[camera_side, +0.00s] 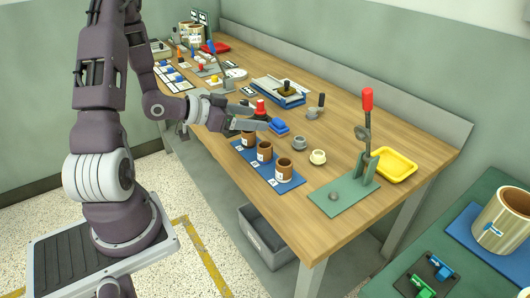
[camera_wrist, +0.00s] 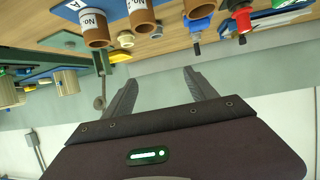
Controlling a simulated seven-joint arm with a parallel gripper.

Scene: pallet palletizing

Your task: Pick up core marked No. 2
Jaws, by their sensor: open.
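Three brown tube-like cores stand in a row on a blue mat (camera_side: 272,178) near the table's front edge: a far core (camera_side: 249,139), a middle core (camera_side: 264,151) and a near core (camera_side: 284,170). White labels show on cores in the wrist view (camera_wrist: 92,25), with "No." legible on two; I cannot read the digits, so I cannot tell which is No. 2. My gripper (camera_side: 260,117) is open and empty above the table, beyond and above the far core. In the wrist view its fingers (camera_wrist: 160,78) are apart with nothing between them.
A green press with a red-knobbed lever (camera_side: 367,100) and a yellow tray (camera_side: 396,164) stand right of the cores. Small round parts (camera_side: 318,157) lie behind the mat. A red-topped item (camera_side: 260,105) and a blue item (camera_side: 278,127) are close to my gripper.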

